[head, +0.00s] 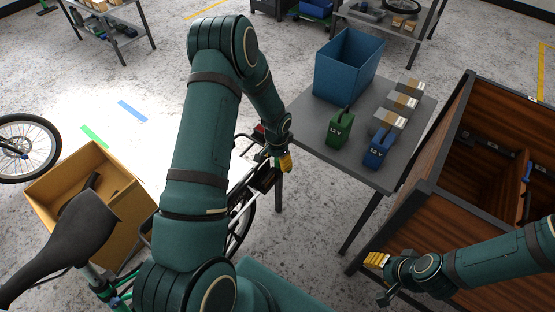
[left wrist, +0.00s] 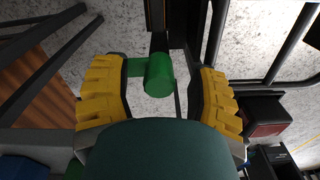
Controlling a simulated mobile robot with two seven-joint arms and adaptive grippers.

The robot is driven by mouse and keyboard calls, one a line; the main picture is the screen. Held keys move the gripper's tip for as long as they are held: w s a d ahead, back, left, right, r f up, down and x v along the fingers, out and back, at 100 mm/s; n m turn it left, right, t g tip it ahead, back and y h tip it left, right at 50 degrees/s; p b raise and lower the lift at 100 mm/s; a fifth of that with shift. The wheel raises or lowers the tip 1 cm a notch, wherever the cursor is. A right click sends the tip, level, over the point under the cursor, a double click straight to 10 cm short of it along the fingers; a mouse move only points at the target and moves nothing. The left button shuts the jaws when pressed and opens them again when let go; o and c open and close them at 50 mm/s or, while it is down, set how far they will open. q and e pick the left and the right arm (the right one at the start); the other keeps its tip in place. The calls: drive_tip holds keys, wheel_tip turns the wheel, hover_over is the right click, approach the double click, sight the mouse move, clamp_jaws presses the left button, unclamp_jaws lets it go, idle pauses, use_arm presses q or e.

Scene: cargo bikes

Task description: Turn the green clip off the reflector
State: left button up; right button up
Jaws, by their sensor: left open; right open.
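The green clip (left wrist: 159,73), a rounded cylinder with a small side tab, shows in the left wrist view. It lies between the spread yellow fingers of my left gripper (left wrist: 160,92), with a visible gap to the right finger; the tab ends close to the left finger. My left gripper (head: 284,161) is open beside the bike's rear rack in the head view, where the clip is hidden. A dark block with a red face (left wrist: 266,117), perhaps the reflector, is right of the fingers. A red part (head: 260,128) also shows behind my left wrist. My right gripper (head: 377,262) is open and empty.
A grey table (head: 345,165) bears a blue bin (head: 347,65), a green 12 V battery (head: 338,130), a blue one (head: 378,150) and several small boxes. A wooden cargo box (head: 420,225) stands at right. A bike saddle (head: 72,232) and cardboard box (head: 120,190) are at left.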

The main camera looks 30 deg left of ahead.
sight(277, 159)
use_arm(q)
wheel_tip(277, 159, up, 12)
drive_tip(key=shift+s, duration=0.2)
idle(0.6)
